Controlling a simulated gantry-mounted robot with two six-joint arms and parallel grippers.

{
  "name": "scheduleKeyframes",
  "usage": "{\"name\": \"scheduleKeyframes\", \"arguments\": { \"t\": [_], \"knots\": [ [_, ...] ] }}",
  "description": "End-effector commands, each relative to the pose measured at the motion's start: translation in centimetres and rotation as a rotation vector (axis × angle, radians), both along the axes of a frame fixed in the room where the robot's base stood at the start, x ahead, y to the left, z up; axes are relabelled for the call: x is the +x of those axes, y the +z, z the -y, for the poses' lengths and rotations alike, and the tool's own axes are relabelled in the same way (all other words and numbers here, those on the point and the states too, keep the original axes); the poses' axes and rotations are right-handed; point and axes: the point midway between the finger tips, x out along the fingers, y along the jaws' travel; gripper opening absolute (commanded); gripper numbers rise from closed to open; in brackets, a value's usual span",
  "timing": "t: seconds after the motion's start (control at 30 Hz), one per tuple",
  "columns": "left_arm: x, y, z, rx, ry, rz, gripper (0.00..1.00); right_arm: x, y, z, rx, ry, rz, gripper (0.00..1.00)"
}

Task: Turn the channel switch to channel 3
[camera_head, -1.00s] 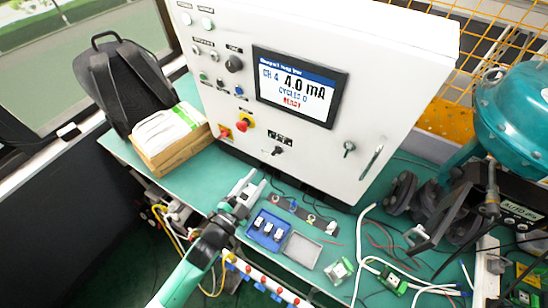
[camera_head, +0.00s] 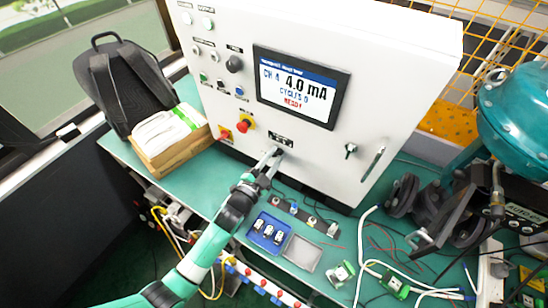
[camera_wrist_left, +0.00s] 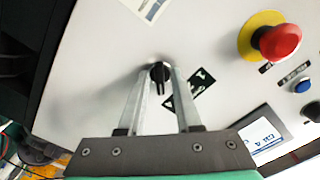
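The channel switch is a small black knob (camera_wrist_left: 160,76) low on the white cabinet front (camera_head: 385,85). A dark label lies beside it in the left wrist view. My left gripper (camera_head: 276,155) is at the switch and hides most of it in the head view. In the left wrist view the open fingers (camera_wrist_left: 161,72) stand on either side of the knob, with a little room between them and its narrow handle. Contact with the knob cannot be told for sure. The display (camera_head: 298,88) reads CH 4, 4.0 mA, CYCLES 0. My right gripper is not in view.
A red and yellow emergency stop (camera_head: 245,123) sits left of the switch, and a key-like knob (camera_head: 351,150) right of it. A blue tray (camera_head: 268,232) and small parts lie on the green bench below. A teal actuator (camera_head: 515,105) stands at the right.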

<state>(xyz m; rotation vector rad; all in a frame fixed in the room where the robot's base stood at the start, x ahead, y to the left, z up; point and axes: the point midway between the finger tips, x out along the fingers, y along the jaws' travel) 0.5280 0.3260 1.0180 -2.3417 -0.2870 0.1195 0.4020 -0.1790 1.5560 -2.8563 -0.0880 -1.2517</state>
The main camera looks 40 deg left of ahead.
Motion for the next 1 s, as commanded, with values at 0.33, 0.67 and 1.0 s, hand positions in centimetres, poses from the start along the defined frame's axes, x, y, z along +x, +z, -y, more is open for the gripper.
{"name": "scheduleKeyframes", "arguments": {
  "t": [0.33,0.67,1.0],
  "knots": [
    [0.0,0.0,0.0,-0.005,-0.001,0.002,0.00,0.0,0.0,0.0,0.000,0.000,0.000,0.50],
    [0.0,-0.1,0.0,-0.116,-0.001,0.031,0.00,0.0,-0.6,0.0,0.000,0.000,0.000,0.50],
    [0.0,-0.2,0.1,-0.340,-0.001,0.087,0.00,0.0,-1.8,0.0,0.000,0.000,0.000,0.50]
  ]
}}
